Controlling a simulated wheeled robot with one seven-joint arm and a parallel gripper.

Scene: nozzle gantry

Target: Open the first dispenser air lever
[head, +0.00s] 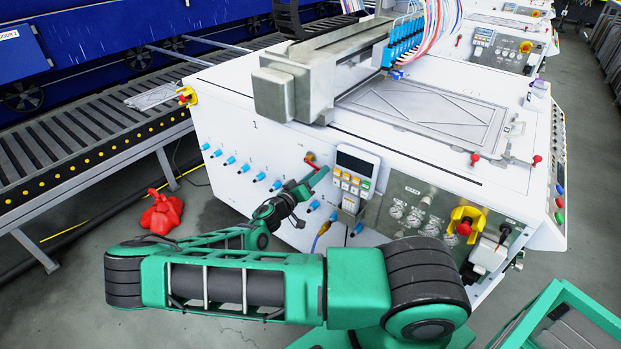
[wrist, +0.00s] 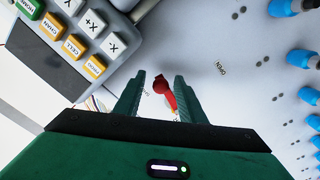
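A small red lever (head: 310,158) sits on the white front panel of the machine, just left of the keypad box. In the wrist view the red lever (wrist: 162,86) shows between my fingers, its handle slanting down and right toward the gripper body. My gripper (head: 318,176) is at the panel just below the lever in the head view. In the wrist view my gripper (wrist: 158,97) is open, with a green finger on each side of the lever. Gaps show beside the lever, and I cannot tell whether either finger touches it. The lever's lower end is partly hidden.
The keypad box (head: 354,175) stands out close to the right of the lever; its keys (wrist: 92,24) fill the wrist view's upper left. Several blue fittings (head: 277,185) line the panel. A gauge panel (head: 420,212) with a yellow-backed red switch (head: 464,228) is further right.

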